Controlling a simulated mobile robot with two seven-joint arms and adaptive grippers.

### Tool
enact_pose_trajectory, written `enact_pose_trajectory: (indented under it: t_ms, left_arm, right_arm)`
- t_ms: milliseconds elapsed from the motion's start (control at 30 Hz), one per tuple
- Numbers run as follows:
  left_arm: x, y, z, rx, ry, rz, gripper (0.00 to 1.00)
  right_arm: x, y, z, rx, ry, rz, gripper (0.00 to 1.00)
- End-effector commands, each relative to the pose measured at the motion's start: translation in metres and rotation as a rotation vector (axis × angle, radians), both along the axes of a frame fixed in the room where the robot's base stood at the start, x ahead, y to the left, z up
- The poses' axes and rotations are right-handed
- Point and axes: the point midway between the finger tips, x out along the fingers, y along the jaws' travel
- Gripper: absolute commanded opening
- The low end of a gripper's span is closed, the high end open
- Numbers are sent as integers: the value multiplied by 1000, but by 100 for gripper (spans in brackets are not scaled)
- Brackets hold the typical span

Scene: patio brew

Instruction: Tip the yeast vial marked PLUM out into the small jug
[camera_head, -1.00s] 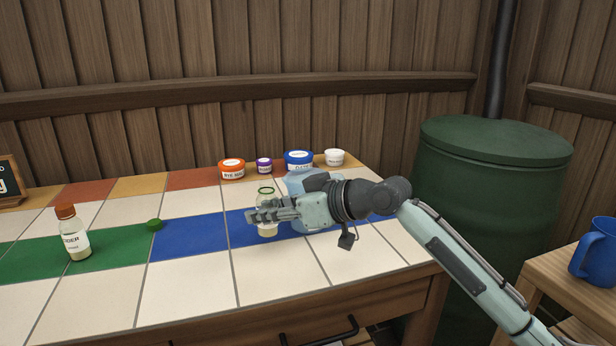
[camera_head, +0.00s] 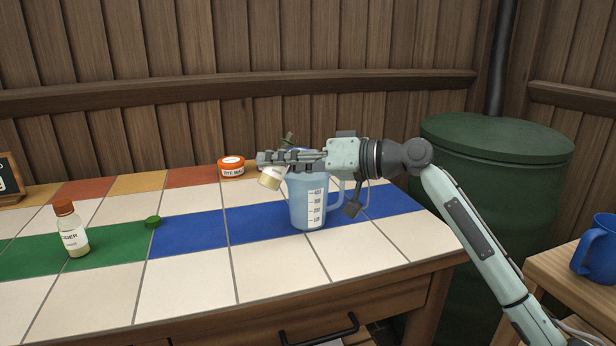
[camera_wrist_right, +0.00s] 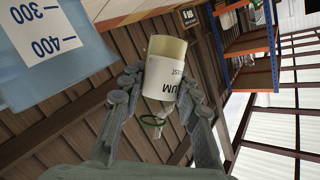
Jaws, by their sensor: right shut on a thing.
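My right gripper (camera_head: 268,158) is shut on the PLUM vial (camera_head: 270,178), raised above the table. The vial is tilted, its pale bottom low at the left and its neck up to the right. In the right wrist view the vial (camera_wrist_right: 164,68) sits between the fingers, with "UM" readable on its white label, pale contents at its bottom end and a green ring at its open neck. The small jug (camera_head: 312,205), translucent blue with a measuring scale, stands upright just below and right of the vial; it also shows in the wrist view (camera_wrist_right: 62,68). My left gripper is out of view.
A cider vial (camera_head: 72,232) with a brown cap stands at the left. A loose green cap (camera_head: 152,222) lies on the tiles. The front tiles are clear.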

Motion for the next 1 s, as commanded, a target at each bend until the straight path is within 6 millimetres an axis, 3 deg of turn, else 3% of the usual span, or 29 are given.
enact_pose_trajectory:
  t_ms: [233,500,733,1000]
  left_arm:
    - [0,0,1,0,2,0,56]
    - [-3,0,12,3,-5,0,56]
    - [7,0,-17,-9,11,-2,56]
    - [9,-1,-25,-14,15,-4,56]
  right_arm:
    - [0,0,10,115,111,2,3]
    - [-3,3,3,240,236,2,3]
    - [-5,5,11,345,342,1,3]
    - [-4,5,7,452,447,0,3]
